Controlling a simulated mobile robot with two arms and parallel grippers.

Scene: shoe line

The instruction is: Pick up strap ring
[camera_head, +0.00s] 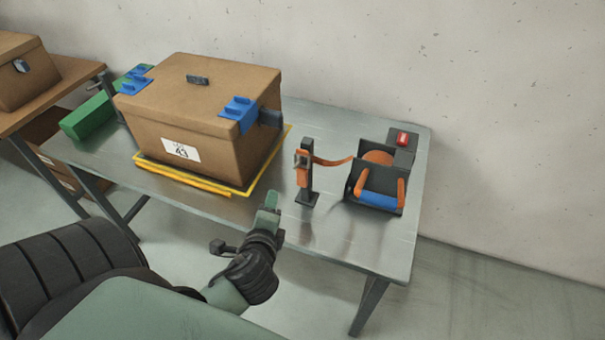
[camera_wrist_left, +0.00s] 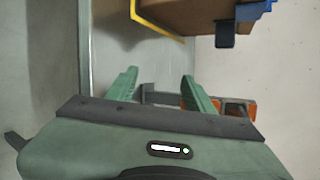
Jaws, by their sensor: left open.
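A small grey strap ring (camera_head: 301,158) sits at the end of an orange strap (camera_head: 329,162), high on a dark post (camera_head: 309,183) on the metal table. The strap runs right to a dark dispenser. My left gripper (camera_head: 269,207) is open and empty, left of the post and nearer to me, over the table's front part. In the left wrist view, my open fingers (camera_wrist_left: 160,88) point toward the dark post, with orange strap parts (camera_wrist_left: 248,112) beyond the right finger. That finger partly hides the orange parts, and the ring is not clear there. My right gripper is not in view.
A lidded cardboard box (camera_head: 200,125) with blue clips stands on a yellow-framed base (camera_head: 213,187) left of the post. The dispenser (camera_head: 378,180), with a blue roll, stands right of it. The table (camera_head: 330,240) is bare in front.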

